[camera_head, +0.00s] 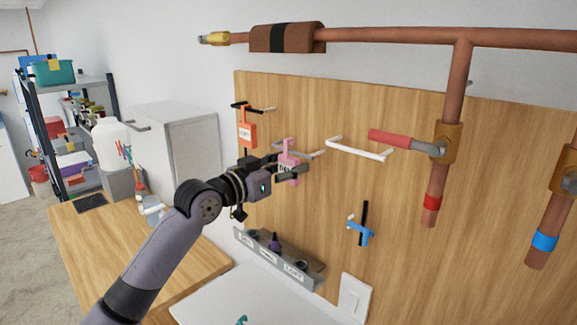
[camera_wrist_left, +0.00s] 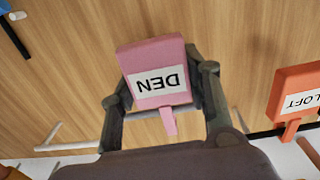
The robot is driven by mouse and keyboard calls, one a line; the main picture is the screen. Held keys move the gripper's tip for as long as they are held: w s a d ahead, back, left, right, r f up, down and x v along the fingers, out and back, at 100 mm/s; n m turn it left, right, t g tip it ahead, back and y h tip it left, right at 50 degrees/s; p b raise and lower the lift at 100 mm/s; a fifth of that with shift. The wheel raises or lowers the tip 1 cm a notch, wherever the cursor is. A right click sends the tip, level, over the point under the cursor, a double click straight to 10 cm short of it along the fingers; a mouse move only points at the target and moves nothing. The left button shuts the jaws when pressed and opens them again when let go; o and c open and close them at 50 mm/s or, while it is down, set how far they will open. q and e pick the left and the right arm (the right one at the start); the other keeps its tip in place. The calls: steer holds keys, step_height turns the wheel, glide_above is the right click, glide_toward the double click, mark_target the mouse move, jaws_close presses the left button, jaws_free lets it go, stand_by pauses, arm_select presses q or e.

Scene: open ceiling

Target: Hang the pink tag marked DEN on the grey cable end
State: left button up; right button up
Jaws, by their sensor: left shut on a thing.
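My left gripper (camera_head: 291,166) is shut on the pink tag (camera_head: 287,160), gripping it by its two sides in front of the wooden board. In the left wrist view the pink tag (camera_wrist_left: 155,58) shows its white DEN label upside down, its narrow pink loop end pointing down in the picture. The grey cable end (camera_head: 314,155) sticks out from the board right at the tag's top. In the wrist view a grey bar (camera_wrist_left: 146,114) passes by the tag's loop end. I cannot tell whether the loop is around the cable or only beside it.
An orange tag (camera_head: 247,134) marked LOFT hangs on a black cable end to the left. A white cable end (camera_head: 358,149) is to the right. A blue piece (camera_head: 361,232) is lower right. A labelled grey rack (camera_head: 278,262) sits below. Copper pipes (camera_head: 457,90) run along the right.

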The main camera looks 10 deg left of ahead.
arm_select(q)
steer(key=shift+f+b, duration=0.3)
steer(key=shift+f, duration=0.45)
stand_by(0.7)
steer(key=o, duration=1.2)
steer(key=shift+s+a, duration=0.1)
